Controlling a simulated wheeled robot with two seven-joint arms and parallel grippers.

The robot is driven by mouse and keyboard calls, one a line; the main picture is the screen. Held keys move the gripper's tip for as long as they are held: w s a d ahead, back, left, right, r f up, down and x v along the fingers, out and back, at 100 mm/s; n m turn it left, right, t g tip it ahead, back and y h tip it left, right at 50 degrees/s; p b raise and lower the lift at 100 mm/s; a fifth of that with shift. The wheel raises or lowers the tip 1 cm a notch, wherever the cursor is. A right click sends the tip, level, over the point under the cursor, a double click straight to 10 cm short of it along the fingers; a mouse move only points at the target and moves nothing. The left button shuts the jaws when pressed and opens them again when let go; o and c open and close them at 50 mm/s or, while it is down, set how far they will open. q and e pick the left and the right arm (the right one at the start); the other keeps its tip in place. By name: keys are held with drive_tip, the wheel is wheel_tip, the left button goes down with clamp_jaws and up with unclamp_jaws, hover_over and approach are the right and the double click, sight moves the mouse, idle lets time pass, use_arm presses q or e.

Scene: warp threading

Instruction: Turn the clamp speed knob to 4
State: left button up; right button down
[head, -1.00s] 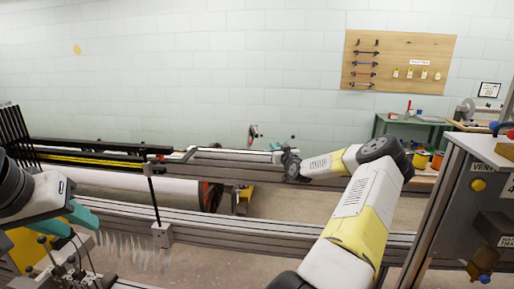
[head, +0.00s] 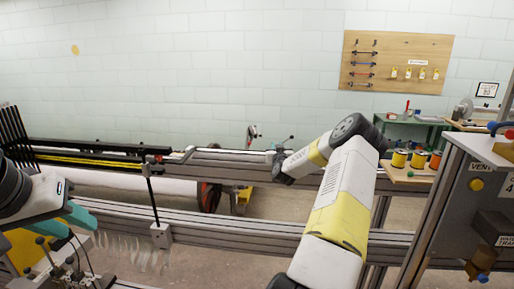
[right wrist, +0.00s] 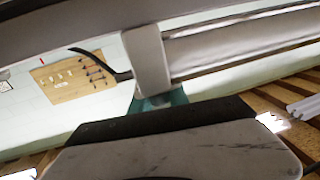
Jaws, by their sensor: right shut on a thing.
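A grey control cabinet (head: 455,215) stands at the right edge of the head view, with yellow knobs (head: 477,184) and partly cut-off labels. I cannot make out which knob is the clamp speed knob, nor its setting. My right forearm reaches left over the machine's rails, away from the cabinet. My right gripper is hidden in the head view; its teal part (right wrist: 160,101) shows in the right wrist view, against a light grey upright piece (right wrist: 148,62). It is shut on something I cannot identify. My left gripper (head: 80,226) is at lower left, its teal fingers apart.
Long metal rails (head: 240,222) cross the scene, with a thin black post (head: 153,200) on the front rail. Several yarn spools (head: 417,158) stand on a table behind my right arm. A pegboard (head: 397,62) hangs on the back wall.

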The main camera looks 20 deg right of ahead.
drive_tip(key=c, duration=1.3)
unclamp_jaws()
drive_tip(key=shift+o, duration=0.2)
drive_tip(key=shift+s+a, duration=0.1)
drive_tip(key=v, duration=0.7)
drive_tip(key=shift+s, duration=0.3)
drive_tip(key=shift+a, duration=0.15)
